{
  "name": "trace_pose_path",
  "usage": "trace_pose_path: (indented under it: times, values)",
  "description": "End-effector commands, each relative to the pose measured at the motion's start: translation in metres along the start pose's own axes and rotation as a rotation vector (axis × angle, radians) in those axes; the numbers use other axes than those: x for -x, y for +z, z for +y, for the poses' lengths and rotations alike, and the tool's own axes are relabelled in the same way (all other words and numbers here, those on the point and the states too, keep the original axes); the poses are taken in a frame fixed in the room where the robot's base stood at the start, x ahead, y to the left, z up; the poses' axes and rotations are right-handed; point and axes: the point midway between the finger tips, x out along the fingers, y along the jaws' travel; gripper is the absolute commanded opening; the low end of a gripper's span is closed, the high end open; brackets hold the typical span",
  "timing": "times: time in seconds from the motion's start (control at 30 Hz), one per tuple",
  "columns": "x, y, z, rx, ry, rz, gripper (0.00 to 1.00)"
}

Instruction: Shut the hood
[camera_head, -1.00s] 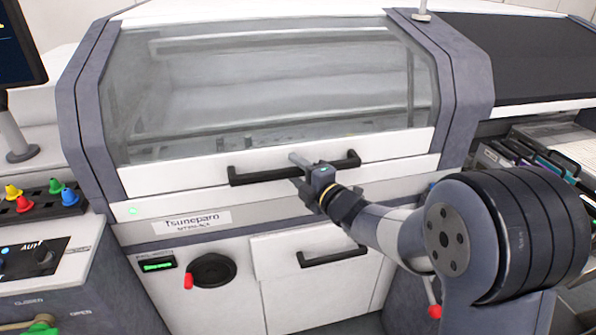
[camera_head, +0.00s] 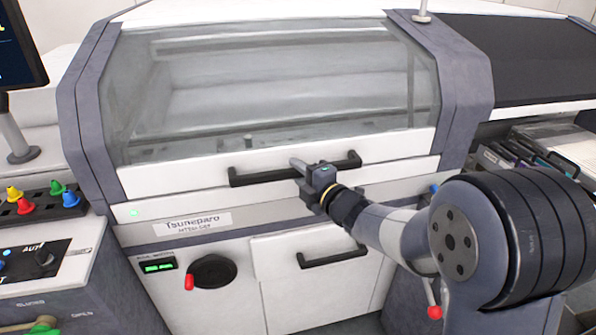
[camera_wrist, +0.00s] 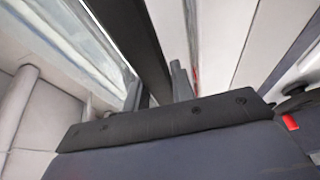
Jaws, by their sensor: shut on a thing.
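The hood (camera_head: 180,178) is the machine's large clear window in a white and grey frame. It is down, its white lower edge lying along the machine's front body with no clear gap showing. A black bar handle (camera_head: 255,177) runs across its lower edge. My gripper (camera_head: 304,168) is shut on the handle right of its middle. In the wrist view the handle is a dark bar (camera_wrist: 125,35) running down to my gripper (camera_wrist: 162,85); the wrist housing hides part of the grip.
Below the hood are a lower panel with a black handle (camera_head: 333,258), a black crank wheel with a red knob (camera_head: 213,271) and a green-lit display (camera_head: 158,267). A control box with coloured buttons (camera_head: 45,200) stands left. Feeder trays (camera_head: 535,165) stand right.

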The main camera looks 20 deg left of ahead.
Motion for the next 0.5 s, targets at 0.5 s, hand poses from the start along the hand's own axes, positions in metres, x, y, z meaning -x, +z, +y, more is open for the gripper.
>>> trace_pose_path:
  times: [0.5]
  values:
    - [0.030,-0.013,0.066,-0.045,-0.109,0.001,0.00]
